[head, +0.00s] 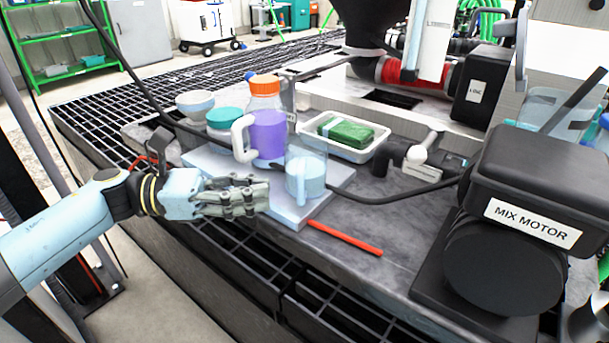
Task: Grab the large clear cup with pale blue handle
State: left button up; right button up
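The large clear cup (312,160) stands upright near the front right of a pale board on the grey bench. Its lower part looks pale blue, and a pale blue handle (297,187) shows at its front left. My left gripper (266,198) reaches in from the left, with its fingers extended toward the cup. The fingers look open and empty, with the tips a little left of the handle and apart from it. My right gripper is not in view.
A purple mug (268,135) with a white handle stands behind the cup, near an orange-capped bottle (265,90) and a teal-lidded jar (224,121). A white tray (340,153) holds a green pack. A red stick (345,238) lies in front. A black mix motor (540,180) blocks the right.

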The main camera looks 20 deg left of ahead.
aim_at(301, 202)
pick_arm(q)
jog(key=x, duration=0.7)
jog(key=shift+w+d+f, duration=0.1)
jog(key=shift+d+f, duration=0.05)
grip_shut()
